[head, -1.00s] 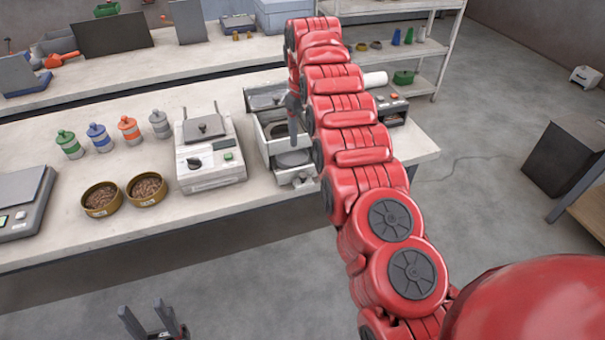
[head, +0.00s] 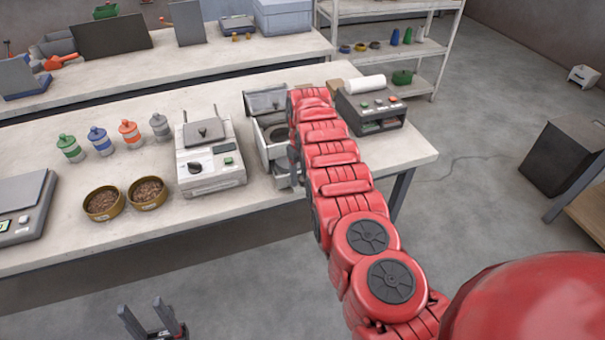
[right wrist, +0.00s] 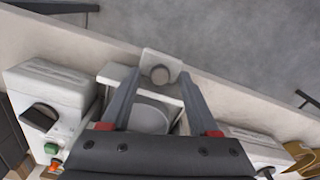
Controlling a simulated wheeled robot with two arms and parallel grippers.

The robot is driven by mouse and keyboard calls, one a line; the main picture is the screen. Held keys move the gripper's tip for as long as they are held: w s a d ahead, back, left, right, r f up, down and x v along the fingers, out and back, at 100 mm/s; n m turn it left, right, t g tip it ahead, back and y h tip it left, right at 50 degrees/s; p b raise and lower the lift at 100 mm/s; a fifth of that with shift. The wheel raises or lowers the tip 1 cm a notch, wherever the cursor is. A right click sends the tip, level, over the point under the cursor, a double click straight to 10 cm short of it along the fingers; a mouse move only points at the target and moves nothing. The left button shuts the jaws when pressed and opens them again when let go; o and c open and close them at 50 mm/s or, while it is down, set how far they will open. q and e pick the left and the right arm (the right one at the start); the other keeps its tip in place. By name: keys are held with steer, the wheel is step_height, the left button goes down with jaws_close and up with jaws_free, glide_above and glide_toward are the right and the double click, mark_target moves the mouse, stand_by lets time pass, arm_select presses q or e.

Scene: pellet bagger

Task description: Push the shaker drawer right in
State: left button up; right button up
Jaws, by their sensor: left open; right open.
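The shaker (head: 262,150) is a pale box with its lid raised, on the front bench. Its drawer (head: 284,180) sticks out at the front, partly hidden by my right arm in the head view. In the right wrist view the drawer front (right wrist: 148,60) bears a round knob (right wrist: 160,75), and a grey round pan (right wrist: 150,116) sits behind it. My right gripper (right wrist: 160,85) is open above the drawer, its fingers on either side of the knob in the picture; contact cannot be told. My left gripper (head: 151,314) is open and empty, low in front of the bench.
A pale lidded machine (head: 210,160) stands left of the shaker, and a dark-grey box with buttons (head: 370,108) stands right. Two pellet bowls (head: 103,202), several coloured bottles (head: 98,139) and a scale (head: 22,207) are further left. The floor in front is clear.

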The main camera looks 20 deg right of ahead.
jaws_close()
stand_by(1.4)
